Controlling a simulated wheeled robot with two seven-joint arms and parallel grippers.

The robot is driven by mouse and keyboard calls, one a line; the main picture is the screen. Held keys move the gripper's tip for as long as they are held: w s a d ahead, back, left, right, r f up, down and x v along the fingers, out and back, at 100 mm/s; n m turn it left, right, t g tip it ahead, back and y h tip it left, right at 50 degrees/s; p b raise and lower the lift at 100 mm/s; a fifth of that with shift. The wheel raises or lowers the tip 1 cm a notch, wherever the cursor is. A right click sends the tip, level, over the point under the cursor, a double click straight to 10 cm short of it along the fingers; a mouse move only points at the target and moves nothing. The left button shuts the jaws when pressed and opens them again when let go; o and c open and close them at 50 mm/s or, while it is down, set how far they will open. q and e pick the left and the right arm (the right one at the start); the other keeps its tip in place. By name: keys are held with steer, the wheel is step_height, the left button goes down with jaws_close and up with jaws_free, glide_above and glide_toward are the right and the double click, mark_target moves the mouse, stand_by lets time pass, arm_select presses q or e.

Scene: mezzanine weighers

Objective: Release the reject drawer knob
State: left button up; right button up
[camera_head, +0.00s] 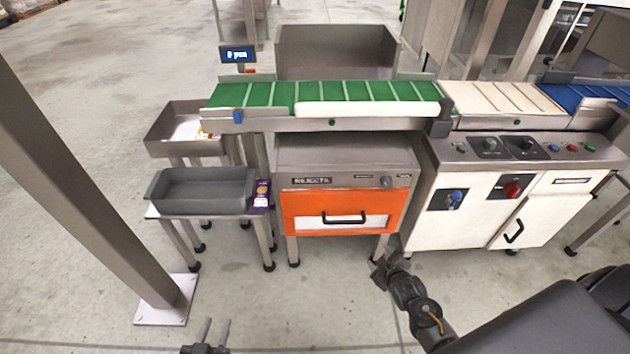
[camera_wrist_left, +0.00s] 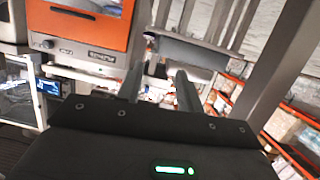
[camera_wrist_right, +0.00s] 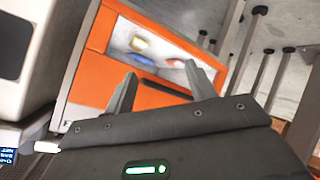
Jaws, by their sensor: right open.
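The reject cabinet has an orange drawer front (camera_head: 300,212) with a black bar handle (camera_head: 344,219) and a pale window. The drawer looks closed. A small grey knob (camera_head: 387,182) is on the grey panel above it, right of the REJECTS label. My right gripper (camera_head: 384,268) is low in front of the drawer's right side, clear of the knob. Its fingers (camera_wrist_right: 157,72) are apart and empty, with the orange drawer front (camera_wrist_right: 92,85) beyond. My left gripper (camera_head: 215,328) is at the bottom edge, fingers (camera_wrist_left: 160,75) apart and empty. The knob also shows in the left wrist view (camera_wrist_left: 46,44).
A grey tray (camera_head: 205,190) and a small purple pack (camera_head: 262,193) stand on a side table left of the cabinet. A green conveyor (camera_head: 270,93) runs above. A white control cabinet (camera_head: 470,225) stands right. A steel post (camera_head: 80,180) rises at left. The floor in front is open.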

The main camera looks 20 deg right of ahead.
steer(key=w+d+r+n+t+h+b, duration=0.1)
steer(key=w+d+r+t+b, duration=0.25)
steer(key=r+b, duration=0.2)
steer(key=n+t+h+b, duration=0.2)
steer(key=t+b, duration=0.1)
steer(key=b, duration=0.3)
glide_toward(388, 185)
steer(key=b+x, duration=0.2)
steer(key=x, duration=0.6)
steer(key=shift+w, duration=0.1)
arm_select(q)
steer(key=s+r+t+h, duration=0.2)
steer(key=r+t, duration=0.2)
steer(key=r, duration=0.3)
steer(key=s+a+r+t+h, duration=0.1)
steer(key=s+r+t+h, duration=0.1)
steer(key=r, duration=0.6)
steer(key=s+r+m+t+h, duration=0.1)
steer(key=s+r+t+h, duration=0.1)
steer(key=r+t, duration=0.3)
step_height(388, 185, up, 3)
steer(key=shift+s+a+f+t+b, duration=0.15)
steer(key=shift+s+a+t+b, duration=0.1)
steer(key=shift+a+t+b, duration=0.05)
arm_select(e)
steer(key=shift+w+d, duration=0.15)
steer(key=shift+w, duration=0.25)
steer(key=c, duration=1)
